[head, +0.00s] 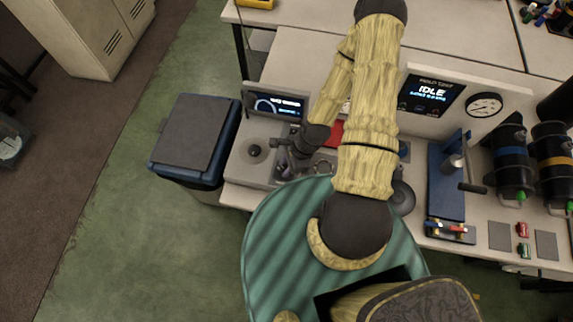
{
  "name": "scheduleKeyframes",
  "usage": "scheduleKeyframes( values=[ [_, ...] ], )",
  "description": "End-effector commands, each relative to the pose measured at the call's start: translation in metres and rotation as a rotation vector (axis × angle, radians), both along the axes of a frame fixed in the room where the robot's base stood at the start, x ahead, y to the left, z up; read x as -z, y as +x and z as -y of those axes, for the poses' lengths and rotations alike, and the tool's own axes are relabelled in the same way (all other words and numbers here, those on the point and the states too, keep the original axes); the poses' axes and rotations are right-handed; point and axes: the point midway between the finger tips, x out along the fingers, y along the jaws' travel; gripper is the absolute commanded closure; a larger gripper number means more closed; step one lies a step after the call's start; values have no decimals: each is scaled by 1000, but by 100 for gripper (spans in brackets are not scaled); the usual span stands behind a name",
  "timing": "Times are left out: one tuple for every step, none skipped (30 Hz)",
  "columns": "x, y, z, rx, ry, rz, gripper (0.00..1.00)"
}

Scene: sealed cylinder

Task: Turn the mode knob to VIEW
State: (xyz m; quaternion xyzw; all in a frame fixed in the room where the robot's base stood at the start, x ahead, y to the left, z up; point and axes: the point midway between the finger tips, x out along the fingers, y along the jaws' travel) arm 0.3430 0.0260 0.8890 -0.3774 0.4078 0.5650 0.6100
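A small round dark knob (255,150) stands on the grey top of a console (243,168) at the left end of the bench. I cannot read any mode marks around it, so I cannot tell if it is the mode knob. A small tilted screen (277,106) with blue and white text stands behind it; the text is too small to read. My gripper (284,166) is low over the right part of the console, right of the round knob and apart from it. Its fingers are small and dark, and what lies under them is hidden.
A panel reading IDLE (430,94) and a round gauge (485,105) stand at the back. A blue clamp stand (446,190) and dark cylinders (510,160) are on the right. A dark-lidded bin (193,132) stands left of the bench. My arm hides the bench middle.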

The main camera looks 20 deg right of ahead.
Motion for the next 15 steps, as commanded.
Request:
scheduleKeyframes(
  values=[
    [0,0,0,0,0,0,96],
    [0,0,0,0,0,0,96],
    [0,0,0,0,0,0,96],
    [0,0,0,-1,0,0,96],
    [0,0,0,-2,0,1,96],
    [0,0,0,-5,0,1,96],
    [0,0,0,-8,0,1,96],
    [0,1,0,-13,0,1,96],
    [0,1,0,-20,0,1,96],
    [0,1,0,-28,0,1,96],
    [0,1,0,-36,0,1,96],
    [0,1,0,-49,0,1,96],
    [0,1,0,-60,-1,1,96],
    [0,2,0,-74,-1,1,96],
    [0,2,0,-93,-1,0,96]
  ],
)
